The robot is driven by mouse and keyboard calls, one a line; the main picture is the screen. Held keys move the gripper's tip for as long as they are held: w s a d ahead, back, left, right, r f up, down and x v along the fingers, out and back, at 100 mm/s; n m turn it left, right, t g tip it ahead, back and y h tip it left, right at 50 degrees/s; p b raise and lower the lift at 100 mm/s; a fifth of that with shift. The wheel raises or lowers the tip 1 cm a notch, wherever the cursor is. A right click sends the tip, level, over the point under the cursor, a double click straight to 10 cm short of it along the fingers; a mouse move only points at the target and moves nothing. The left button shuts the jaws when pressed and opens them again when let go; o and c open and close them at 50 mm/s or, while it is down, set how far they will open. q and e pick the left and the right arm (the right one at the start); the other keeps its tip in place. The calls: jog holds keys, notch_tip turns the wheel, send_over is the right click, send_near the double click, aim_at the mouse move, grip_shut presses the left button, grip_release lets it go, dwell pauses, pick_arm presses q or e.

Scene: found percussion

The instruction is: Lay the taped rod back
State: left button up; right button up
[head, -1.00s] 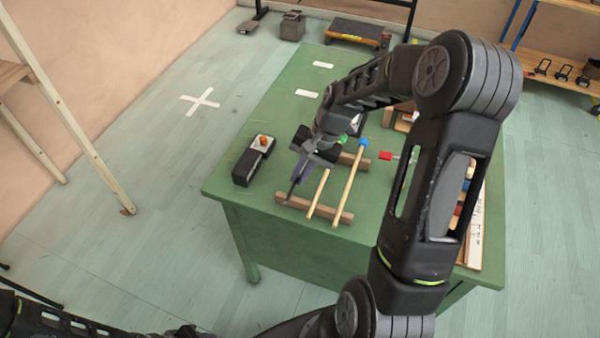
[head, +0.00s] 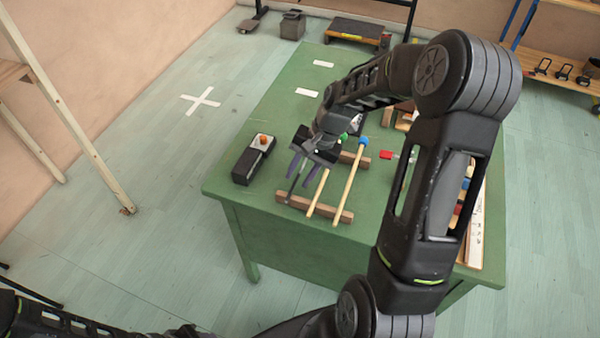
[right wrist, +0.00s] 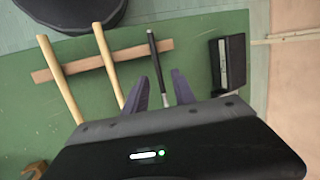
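The taped rod (head: 291,188) is thin and dark, with a black end and a greyer length. It lies across the front wooden bar (head: 318,209) of a rack on the green table, left of two pale-handled beaters. In the right wrist view the rod (right wrist: 153,48) crosses the bar (right wrist: 84,66) and runs down between my fingers. My right gripper (head: 303,172) is open, its purple fingers apart on either side of the rod. It also shows in the right wrist view (right wrist: 160,92), with gaps beside the rod. The rod's far end is hidden by the gripper. My left gripper is not seen.
The blue-headed beater (head: 349,187) and a green-headed beater (head: 318,193) lie close to the right. A black box with an orange knob (head: 254,160) stands left. A red-headed item (head: 386,155) lies right of the rack. The table's front left corner (head: 222,185) is bare.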

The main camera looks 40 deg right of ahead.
jog(key=v, duration=0.7)
jog(key=shift+d+r+b, duration=0.15)
jog(key=shift+r+b, duration=0.15)
jog(key=shift+r, duration=0.05)
jog(key=shift+s, duration=0.1)
dwell(0.6)
